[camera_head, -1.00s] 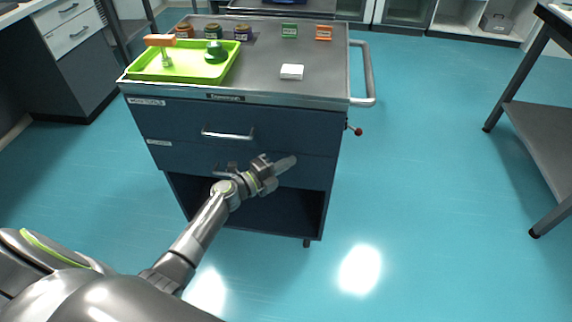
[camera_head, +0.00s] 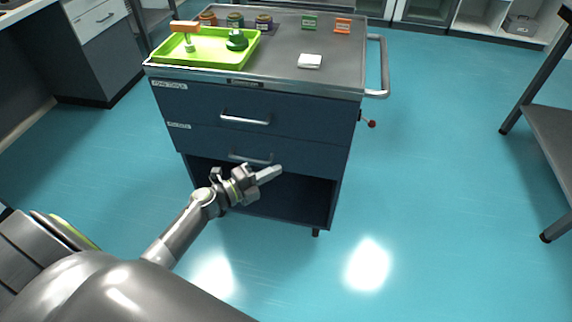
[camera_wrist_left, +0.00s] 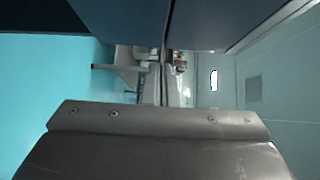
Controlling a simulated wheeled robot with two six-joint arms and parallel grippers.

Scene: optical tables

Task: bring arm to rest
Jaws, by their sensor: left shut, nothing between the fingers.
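My left arm comes in from the lower left in the head view. Its gripper (camera_head: 268,174) is shut and empty, in front of the lower part of the blue drawer cart (camera_head: 300,125). It points to the right, below the lower drawer handle. I cannot tell whether it touches the cart. In the left wrist view, a broad grey metal part of my gripper (camera_wrist_left: 160,125) fills the lower half and the fingertips cannot be made out. My right gripper is not in view.
The cart top holds a green tray (camera_head: 160,60) with an orange-topped tool and a dark green item, several jars, a green holder (camera_head: 310,22), an orange holder (camera_head: 343,25) and a white block (camera_head: 310,61). A grey table (camera_head: 552,135) stands right. Teal floor between is clear.

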